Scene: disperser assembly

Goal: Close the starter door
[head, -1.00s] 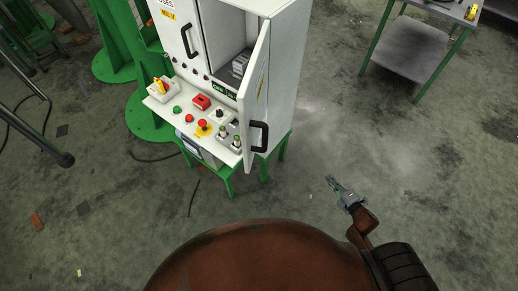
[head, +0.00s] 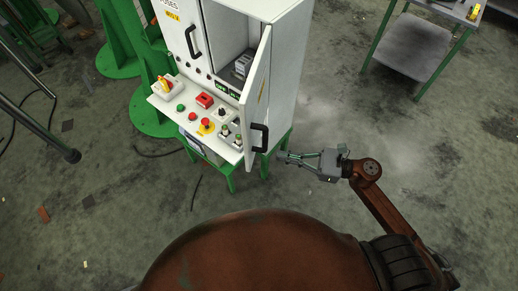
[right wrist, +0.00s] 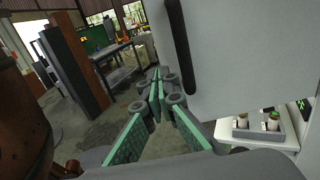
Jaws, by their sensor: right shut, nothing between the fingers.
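The starter door (head: 256,88) is a white panel on the right side of the cabinet, swung open toward me. Its black handle (head: 259,136) is near the free edge. In the right wrist view the door (right wrist: 235,60) fills the right side, with the handle (right wrist: 180,45) ahead of the fingers. My right gripper (head: 284,156) is shut and empty, just right of the handle in the head view, with its fingers pointing left. Its green-padded fingers (right wrist: 157,78) show in the wrist view, apparently apart from the door. My left gripper is not in view.
The cabinet (head: 285,40) stands on a green frame, with a sloped control panel (head: 174,100) of buttons and switches below the doors. A metal table (head: 415,45) stands at upper right. The floor right of the cabinet is clear.

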